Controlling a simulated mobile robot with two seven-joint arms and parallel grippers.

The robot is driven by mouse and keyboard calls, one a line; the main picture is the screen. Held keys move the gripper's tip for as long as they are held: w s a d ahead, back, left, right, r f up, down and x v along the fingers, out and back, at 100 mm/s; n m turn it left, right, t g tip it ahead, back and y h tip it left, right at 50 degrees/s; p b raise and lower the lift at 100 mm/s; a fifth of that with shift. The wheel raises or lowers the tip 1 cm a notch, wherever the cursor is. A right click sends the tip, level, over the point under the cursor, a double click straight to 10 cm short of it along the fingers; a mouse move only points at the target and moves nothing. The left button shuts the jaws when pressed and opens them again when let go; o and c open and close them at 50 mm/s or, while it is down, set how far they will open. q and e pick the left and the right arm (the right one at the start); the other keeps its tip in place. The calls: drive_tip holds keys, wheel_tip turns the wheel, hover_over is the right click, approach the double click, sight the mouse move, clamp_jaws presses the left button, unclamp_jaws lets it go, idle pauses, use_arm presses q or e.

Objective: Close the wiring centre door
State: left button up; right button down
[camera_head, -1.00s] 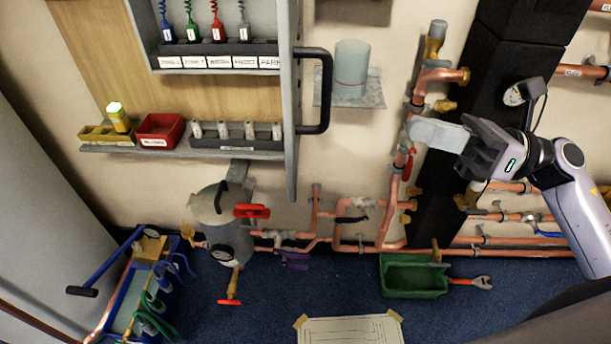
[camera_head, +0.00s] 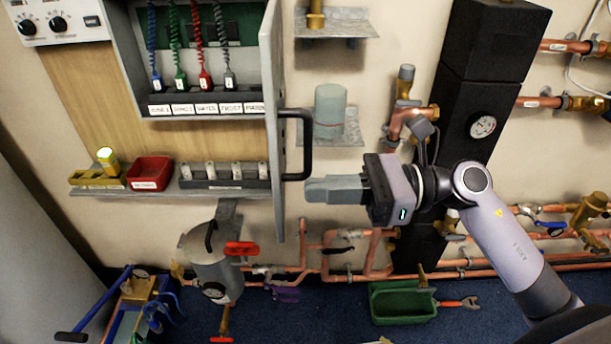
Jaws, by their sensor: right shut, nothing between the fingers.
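The wiring centre (camera_head: 129,60) is a grey wall cabinet with coloured coiled cables above a row of labelled slots. Its door (camera_head: 272,110) stands open at the cabinet's right side, seen nearly edge-on, with a black bar handle (camera_head: 306,146) on its right face. My right gripper (camera_head: 308,190) is shut and empty. Its fingertips point left, just below the handle's lower end and right of the door's lower part; I cannot tell whether they touch. My left gripper is not in view.
A shelf below the cabinet holds a red bin (camera_head: 150,172) and a yellow tray (camera_head: 92,177). A pale cylinder (camera_head: 329,108) stands on a wall shelf right of the handle. Copper pipes (camera_head: 375,250), a black column (camera_head: 480,70) and a green toolbox (camera_head: 402,303) lie right and below.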

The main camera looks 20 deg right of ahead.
drive_tip(key=shift+p+x, duration=0.35)
drive_tip(key=shift+x, duration=1.1)
